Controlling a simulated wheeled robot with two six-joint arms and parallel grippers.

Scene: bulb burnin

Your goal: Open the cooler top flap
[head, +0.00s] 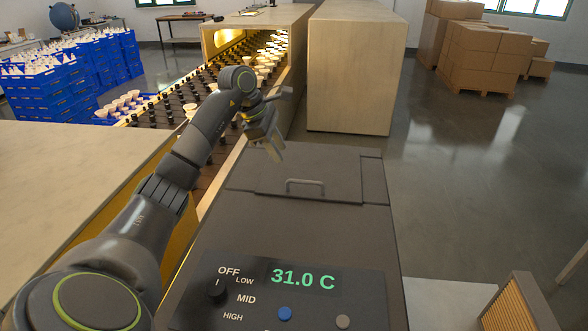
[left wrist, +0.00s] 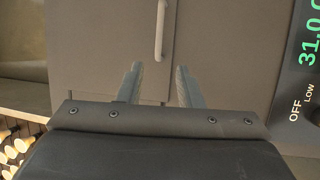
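The cooler (head: 297,232) is a dark grey box in front of me. Its top flap (head: 330,172) lies flat and closed, with a thin metal bar handle (head: 305,183) near its front edge. In the left wrist view the handle (left wrist: 160,32) stands on the flap beyond my fingertips. My left gripper (head: 276,152) hangs above the flap's far left corner, apart from the handle. Its two fingers are spread with nothing between them in the left wrist view (left wrist: 157,78). My right gripper is in neither view.
A panel (head: 270,297) with a dial, buttons and a green 31.0 C readout sits at the cooler's near end. A conveyor (head: 210,90) with bulbs runs along the left into a tan housing. A tan cabinet (head: 352,70) stands behind the cooler.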

